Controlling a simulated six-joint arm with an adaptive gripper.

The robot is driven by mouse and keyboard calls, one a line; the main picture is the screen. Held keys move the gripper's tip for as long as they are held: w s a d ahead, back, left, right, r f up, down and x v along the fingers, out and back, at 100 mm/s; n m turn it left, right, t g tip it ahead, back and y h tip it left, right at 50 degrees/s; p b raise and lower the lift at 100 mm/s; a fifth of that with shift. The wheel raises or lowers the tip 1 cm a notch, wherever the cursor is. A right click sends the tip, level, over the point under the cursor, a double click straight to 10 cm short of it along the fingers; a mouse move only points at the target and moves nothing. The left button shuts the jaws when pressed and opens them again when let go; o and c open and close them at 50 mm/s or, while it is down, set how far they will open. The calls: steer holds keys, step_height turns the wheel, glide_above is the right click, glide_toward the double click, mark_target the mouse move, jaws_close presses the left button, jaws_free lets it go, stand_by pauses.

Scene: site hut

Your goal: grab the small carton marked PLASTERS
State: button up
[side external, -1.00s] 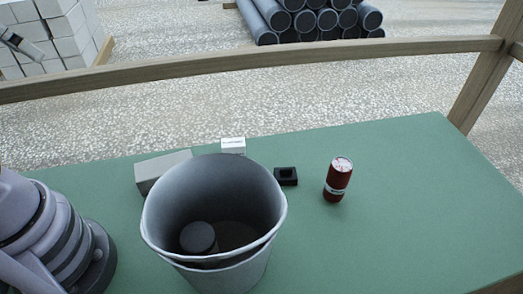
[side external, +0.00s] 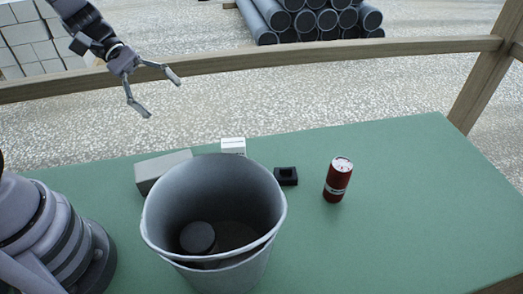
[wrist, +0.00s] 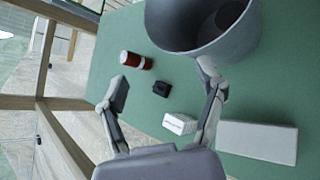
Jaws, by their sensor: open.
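A small white carton (side external: 233,146) with a line of dark print stands near the back edge of the green table, behind the bucket. The print is too small to read. It also shows in the wrist view (wrist: 180,124), beside the right-hand finger. My gripper (side external: 163,95) is open and empty, high up at the left, above and apart from the carton. In the wrist view my gripper (wrist: 165,88) has its fingers spread wide.
A large grey bucket (side external: 160,225) with a dark round object inside stands in front of the carton. A grey block (side external: 160,168) lies left of it. A small black holder (side external: 286,176) and a red can (side external: 338,180) stand to the right. A wooden rail (side external: 300,58) runs behind the table.

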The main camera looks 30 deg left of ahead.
steer(key=w+a+f+n+t+h, duration=0.1)
steer(key=w+a+f+n+t, duration=0.2)
steer(key=w+f+n+t, duration=0.5)
steer(key=n+y, duration=0.2)
steer(key=n, duration=0.4)
glide_toward(237, 149)
steer(key=a, duration=0.1)
steer(key=s+a, duration=0.1)
steer(key=a, duration=0.1)
steer(key=shift+s+a, duration=0.1)
steer(key=shift+s, duration=0.05)
steer(key=shift+w+f, duration=0.2)
steer(key=shift+f, duration=0.1)
steer(key=x, duration=0.7)
steer(key=shift+w+d, duration=0.15)
steer(key=shift+d, duration=0.1)
steer(key=shift+w+a+x, duration=0.1)
steer(key=shift+x, duration=1.3)
steer(key=shift+w+a+x, duration=0.15)
steer(key=shift+x, duration=1.3)
steer(key=c, duration=1.1)
steer(key=shift+c, duration=0.2)
